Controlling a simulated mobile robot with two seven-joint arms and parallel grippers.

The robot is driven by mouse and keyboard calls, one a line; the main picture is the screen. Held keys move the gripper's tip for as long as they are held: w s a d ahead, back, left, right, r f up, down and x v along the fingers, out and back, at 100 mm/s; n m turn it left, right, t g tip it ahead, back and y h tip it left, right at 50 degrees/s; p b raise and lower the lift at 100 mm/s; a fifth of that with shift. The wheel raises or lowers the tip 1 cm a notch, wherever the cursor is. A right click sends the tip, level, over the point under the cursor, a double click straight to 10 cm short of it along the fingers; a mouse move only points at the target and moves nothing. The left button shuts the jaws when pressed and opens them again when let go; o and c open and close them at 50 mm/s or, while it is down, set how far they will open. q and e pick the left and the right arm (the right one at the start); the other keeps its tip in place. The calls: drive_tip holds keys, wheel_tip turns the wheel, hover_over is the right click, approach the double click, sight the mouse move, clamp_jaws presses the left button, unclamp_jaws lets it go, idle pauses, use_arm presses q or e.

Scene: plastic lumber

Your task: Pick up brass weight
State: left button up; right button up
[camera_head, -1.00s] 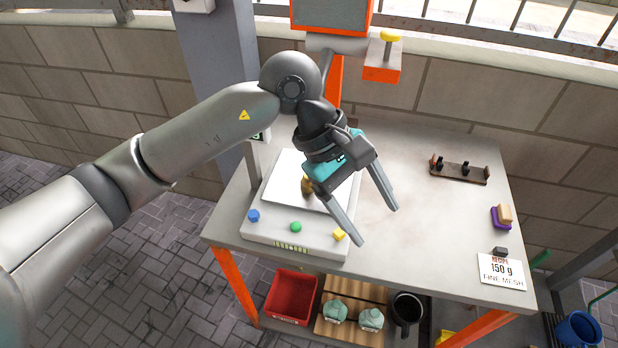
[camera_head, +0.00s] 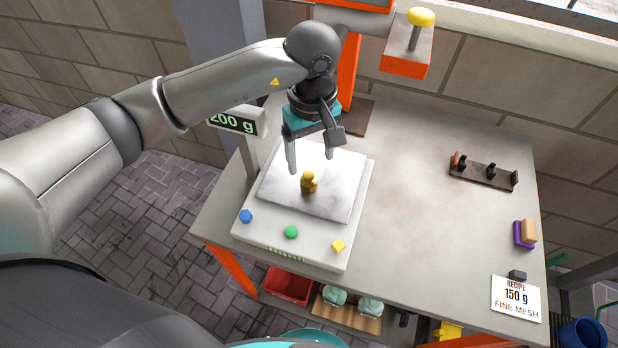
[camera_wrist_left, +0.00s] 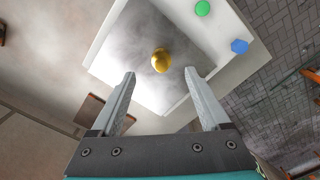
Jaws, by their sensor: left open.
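The brass weight (camera_head: 309,182) stands upright on the metal pan (camera_head: 335,203) of the white scale (camera_head: 290,254). The scale's display (camera_head: 233,122) reads 200 g. My left gripper (camera_head: 311,165) is open and empty, pointing down just behind and above the weight. In the left wrist view the weight (camera_wrist_left: 161,60) shows as a round gold top beyond and between the two spread fingertips (camera_wrist_left: 160,73), touching neither. My right gripper is not in view.
Blue, green and yellow buttons line the scale's front. A dark rack (camera_head: 483,173), a purple and tan block (camera_head: 525,233) and a recipe card (camera_head: 516,298) reading 150 g are at the table's right. The table's middle is clear. A yellow-topped post (camera_head: 420,18) stands behind.

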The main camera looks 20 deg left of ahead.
sight(309, 174)
use_arm(q)
drive_tip(key=shift+f, duration=1.2)
drive_tip(key=shift+a+f, duration=0.1)
drive_tip(key=shift+f, duration=0.3)
drive_tip(key=f, duration=0.4)
drive_tip(key=shift+w+a+f, duration=0.1)
drive_tip(key=shift+w+a, duration=0.05)
drive_tip(key=shift+a, duration=0.05)
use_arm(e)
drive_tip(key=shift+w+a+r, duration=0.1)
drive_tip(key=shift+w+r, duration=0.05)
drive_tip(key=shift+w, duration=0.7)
use_arm(q)
clamp_jaws()
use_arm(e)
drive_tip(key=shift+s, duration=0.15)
